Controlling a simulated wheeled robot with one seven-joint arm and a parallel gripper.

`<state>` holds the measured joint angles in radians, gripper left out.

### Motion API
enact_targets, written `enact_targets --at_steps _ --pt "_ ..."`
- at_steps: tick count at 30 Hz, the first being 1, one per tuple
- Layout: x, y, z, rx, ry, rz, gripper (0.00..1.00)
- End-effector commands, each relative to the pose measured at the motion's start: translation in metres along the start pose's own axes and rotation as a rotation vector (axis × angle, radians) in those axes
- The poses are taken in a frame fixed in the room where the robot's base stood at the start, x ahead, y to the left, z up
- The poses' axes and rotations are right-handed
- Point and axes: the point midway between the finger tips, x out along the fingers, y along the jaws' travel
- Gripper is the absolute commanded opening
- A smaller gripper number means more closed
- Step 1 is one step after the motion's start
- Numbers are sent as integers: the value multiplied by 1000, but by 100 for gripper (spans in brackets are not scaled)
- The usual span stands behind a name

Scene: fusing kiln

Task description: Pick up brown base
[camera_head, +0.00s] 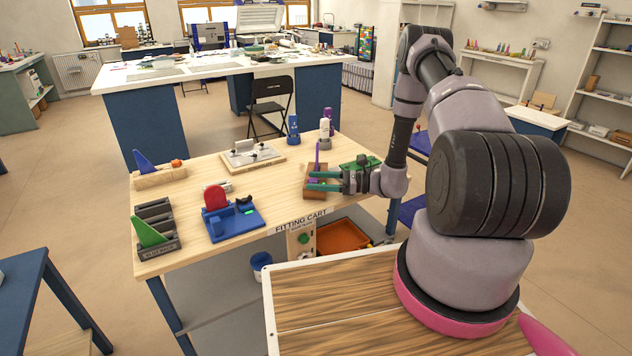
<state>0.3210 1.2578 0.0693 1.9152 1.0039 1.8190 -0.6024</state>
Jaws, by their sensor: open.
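A reddish-brown base (313,195) lies near the right end of the wooden work table, with an upright purple piece (317,156) at it. My gripper (309,181) reaches in from the right, its two green fingers level and pointing left. The fingers are open and lie over or around the brown base, with a gap between them. I cannot tell whether they touch it. The fingers hide part of the base.
The table's middle is clear.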

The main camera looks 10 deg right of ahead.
Motion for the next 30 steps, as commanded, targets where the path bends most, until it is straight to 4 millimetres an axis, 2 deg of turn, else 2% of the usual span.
enact_targets --at_steps 1,6,15,16,20,21,22,30 --pt "10 0 -2 0 0 5 76" --pt "32 -3 -2 0 0 3 76" --pt "39 -3 -2 0 0 0 76" --pt "39 -3 -2 0 0 0 72" --pt "39 -3 -2 0 0 0 22" --pt "39 -3 -2 0 0 0 7" --pt "39 -3 -2 0 0 0 0" --pt "39 -3 -1 -1 0 1 0"
